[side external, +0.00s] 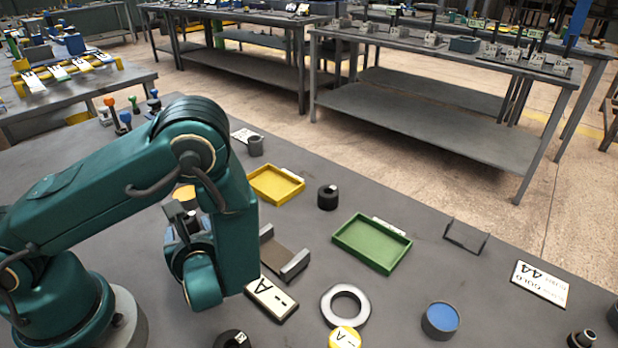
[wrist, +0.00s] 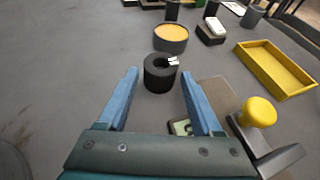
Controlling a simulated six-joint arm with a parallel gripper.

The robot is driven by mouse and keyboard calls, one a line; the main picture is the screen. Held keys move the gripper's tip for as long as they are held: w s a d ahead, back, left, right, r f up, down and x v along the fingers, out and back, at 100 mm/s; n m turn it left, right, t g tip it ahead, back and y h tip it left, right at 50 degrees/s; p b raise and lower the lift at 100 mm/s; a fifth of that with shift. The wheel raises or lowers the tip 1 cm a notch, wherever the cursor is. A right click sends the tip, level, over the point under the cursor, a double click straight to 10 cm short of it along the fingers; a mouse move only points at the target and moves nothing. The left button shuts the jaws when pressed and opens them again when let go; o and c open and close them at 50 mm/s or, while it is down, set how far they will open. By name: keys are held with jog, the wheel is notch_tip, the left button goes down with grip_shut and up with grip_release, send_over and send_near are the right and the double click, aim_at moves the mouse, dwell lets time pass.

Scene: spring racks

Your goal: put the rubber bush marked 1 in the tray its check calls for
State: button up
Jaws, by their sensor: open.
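A black rubber bush (wrist: 156,82) with a small pale label on its top stands on the grey table in the wrist view, its mark too small to read. My gripper (wrist: 158,74) is open, its two blue fingers on either side of the line to this bush; I cannot tell whether the bush is between the tips or just beyond. In the side view two other black bushes show, one near the trays (side external: 328,198) and one at the bottom edge (side external: 232,340). A yellow tray (side external: 277,185) and a green tray (side external: 372,243) lie apart, both empty.
A round grey tub with an orange top (wrist: 170,38) stands just past the bush. A metal ring (side external: 345,306) and a blue-topped tub (side external: 440,321) lie near the front.

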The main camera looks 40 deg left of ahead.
jog(key=shift+w+a+f, duration=0.15)
jog(key=shift+a+f, duration=0.05)
jog(key=shift+a, duration=0.25)
jog(key=shift+c, duration=0.4)
grip_shut()
jog(key=shift+r, duration=0.1)
